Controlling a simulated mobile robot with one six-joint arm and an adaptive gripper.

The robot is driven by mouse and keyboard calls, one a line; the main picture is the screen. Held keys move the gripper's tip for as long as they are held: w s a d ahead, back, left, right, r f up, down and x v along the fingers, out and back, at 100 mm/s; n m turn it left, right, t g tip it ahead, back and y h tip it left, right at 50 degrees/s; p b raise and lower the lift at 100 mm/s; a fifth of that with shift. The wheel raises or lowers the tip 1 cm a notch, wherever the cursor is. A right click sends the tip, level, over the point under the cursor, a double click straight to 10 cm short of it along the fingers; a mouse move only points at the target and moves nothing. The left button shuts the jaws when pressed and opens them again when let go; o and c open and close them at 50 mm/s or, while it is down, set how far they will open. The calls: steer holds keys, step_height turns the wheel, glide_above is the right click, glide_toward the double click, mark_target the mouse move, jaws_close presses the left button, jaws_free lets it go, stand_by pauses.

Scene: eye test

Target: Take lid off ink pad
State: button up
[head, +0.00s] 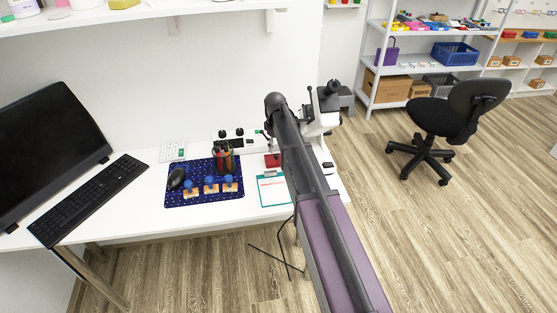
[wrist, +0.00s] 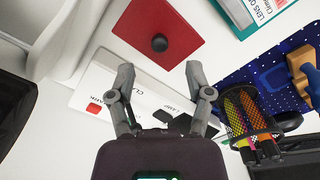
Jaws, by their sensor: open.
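The ink pad's red lid (wrist: 157,32) with a round black knob (wrist: 159,43) lies at the top middle of the wrist view. It also shows as a small red block (head: 272,160) on the white desk in the head view, just left of my arm. The pad under the lid is hidden. My gripper (wrist: 160,72) is open and empty, its two fingers spread apart below the knob in the wrist view. The fingertips are short of the knob in the picture; their height above the desk is hard to tell.
A teal-edged clipboard (head: 273,190) is near the lid. A pen cup (head: 224,158) and blue-handled stamps (head: 212,186) stand on a dark blue mat (head: 180,197). A keyboard (head: 88,197) and monitor (head: 45,150) are at left.

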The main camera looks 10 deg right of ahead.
mark_target(276, 155)
steer(key=shift+s+d+f+b, duration=0.1)
steer(key=shift+s+f+b, duration=0.05)
steer(key=shift+f+b, duration=2.35)
jaws_close()
